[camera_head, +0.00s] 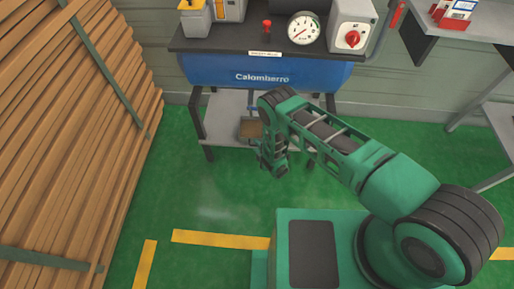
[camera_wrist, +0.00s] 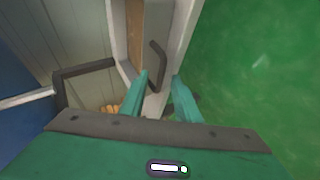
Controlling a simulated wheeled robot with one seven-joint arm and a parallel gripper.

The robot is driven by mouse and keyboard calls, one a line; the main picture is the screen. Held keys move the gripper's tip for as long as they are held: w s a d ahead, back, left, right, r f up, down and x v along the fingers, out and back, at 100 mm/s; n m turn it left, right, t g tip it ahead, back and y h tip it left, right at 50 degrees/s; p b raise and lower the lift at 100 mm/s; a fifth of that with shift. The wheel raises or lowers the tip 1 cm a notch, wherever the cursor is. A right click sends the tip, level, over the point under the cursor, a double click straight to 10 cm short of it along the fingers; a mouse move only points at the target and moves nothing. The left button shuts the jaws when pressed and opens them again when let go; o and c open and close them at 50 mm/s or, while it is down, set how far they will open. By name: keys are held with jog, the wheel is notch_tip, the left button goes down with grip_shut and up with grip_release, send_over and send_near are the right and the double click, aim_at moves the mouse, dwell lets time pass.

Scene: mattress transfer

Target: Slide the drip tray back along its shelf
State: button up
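The drip tray (camera_head: 250,130), a small brown-looking shape, is on the grey lower shelf (camera_head: 225,108) under the blue tank, near its front edge. My gripper (camera_head: 273,168) is just in front of and to the right of it, pointing down. In the wrist view, a brown surface (camera_wrist: 156,22) between pale edges looks like the tray. A dark bent handle (camera_wrist: 157,62) reaches from it toward my gripper (camera_wrist: 159,76). The two teal fingers are apart, with the handle's end showing between their tips. I cannot tell whether they touch it.
The blue tank (camera_head: 225,72) and bench top with a gauge (camera_head: 304,28) overhang the shelf. Dark bench legs (camera_head: 199,122) flank it. Stacked planks (camera_head: 75,130) stand at left, a grey table (camera_head: 470,25) at right. The green floor in front is clear.

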jog(key=shift+w+a+f, duration=0.1)
jog(key=shift+w, duration=0.1)
grip_shut()
